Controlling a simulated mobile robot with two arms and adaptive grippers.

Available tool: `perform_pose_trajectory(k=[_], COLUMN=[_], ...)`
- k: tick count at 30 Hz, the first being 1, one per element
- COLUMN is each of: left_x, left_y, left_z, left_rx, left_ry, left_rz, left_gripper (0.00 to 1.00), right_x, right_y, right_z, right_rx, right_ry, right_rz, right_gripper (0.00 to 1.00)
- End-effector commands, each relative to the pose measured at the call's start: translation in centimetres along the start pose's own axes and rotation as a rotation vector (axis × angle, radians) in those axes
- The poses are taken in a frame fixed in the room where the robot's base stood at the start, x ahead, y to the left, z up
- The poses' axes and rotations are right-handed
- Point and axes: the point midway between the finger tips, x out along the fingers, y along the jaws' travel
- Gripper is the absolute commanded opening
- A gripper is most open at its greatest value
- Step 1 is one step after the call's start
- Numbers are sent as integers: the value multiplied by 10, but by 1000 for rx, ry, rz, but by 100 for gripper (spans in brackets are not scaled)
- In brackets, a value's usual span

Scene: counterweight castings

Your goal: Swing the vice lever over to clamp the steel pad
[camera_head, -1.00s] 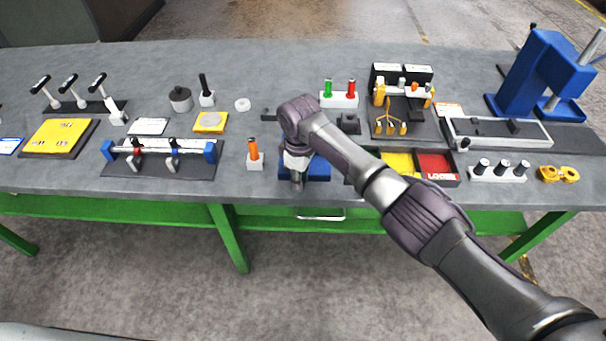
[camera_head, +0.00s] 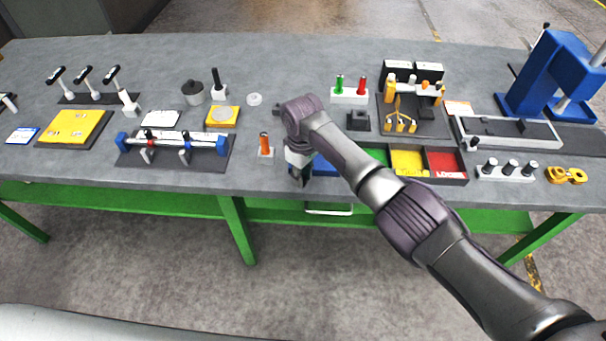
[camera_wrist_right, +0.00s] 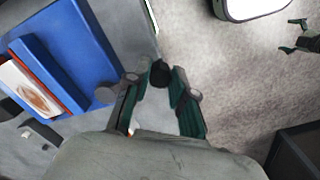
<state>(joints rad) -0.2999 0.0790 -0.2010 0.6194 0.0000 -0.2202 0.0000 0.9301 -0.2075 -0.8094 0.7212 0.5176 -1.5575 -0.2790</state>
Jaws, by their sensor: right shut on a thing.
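The blue vice (camera_head: 323,166) stands at the front edge of the bench, partly hidden behind my right gripper in the head view. In the wrist view its blue body (camera_wrist_right: 78,48) fills the left side. A pale plate with a round brownish patch (camera_wrist_right: 28,92) lies beside a blue part there; I cannot tell whether it is the steel pad. My right gripper (camera_wrist_right: 160,82) is shut on a dark round knob (camera_wrist_right: 160,73), seemingly the lever's end, beside the vice. The rest of the lever is hidden. The right gripper (camera_head: 298,178) points down in the head view.
An orange-handled tool (camera_head: 264,143) stands in a white block just left of my right gripper. A bin with green, yellow and red compartments (camera_head: 466,178) lies to the right. A dark fixture with blue ends (camera_head: 228,160) is further left. Open floor lies in front.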

Motion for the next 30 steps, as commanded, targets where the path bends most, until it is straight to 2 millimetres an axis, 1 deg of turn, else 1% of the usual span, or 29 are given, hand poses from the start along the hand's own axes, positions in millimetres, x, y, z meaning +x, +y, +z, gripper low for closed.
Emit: perform_pose_trajectory(k=[1, 2, 3, 6, 14, 17, 20, 30], left_x=[0, 0, 0, 0, 0, 0, 0, 0], left_y=[-1, -1, -1, -1, -4, -4, -3, -1], left_z=[0, 0, 0, 0, 0, 0, 0, 0], left_rx=[0, 0, 0, 0, 0, -1, -1, 0], left_ry=[0, 0, 1, 1, 1, 2, 1, 0], left_rz=[-1, -1, -1, -1, -5, -5, -4, -2], left_gripper=[100, 100, 100, 100, 100, 100, 100, 100], right_x=[-2, -2, -2, -2, -1, -5, -17, -88], right_y=[-1, -1, -1, -1, 0, 0, 0, 0], right_z=[-3, -3, -3, -2, -1, -1, -2, -3], right_rx=[-2, -2, -2, -2, -2, -2, -3, -3], right_ry=[10, 10, 9, 7, 4, 4, 7, 8], right_rz=[0, 0, 0, 0, 0, 0, 1, 2], right_gripper=[0, 27, 34, 49, 49, 49, 49, 49])
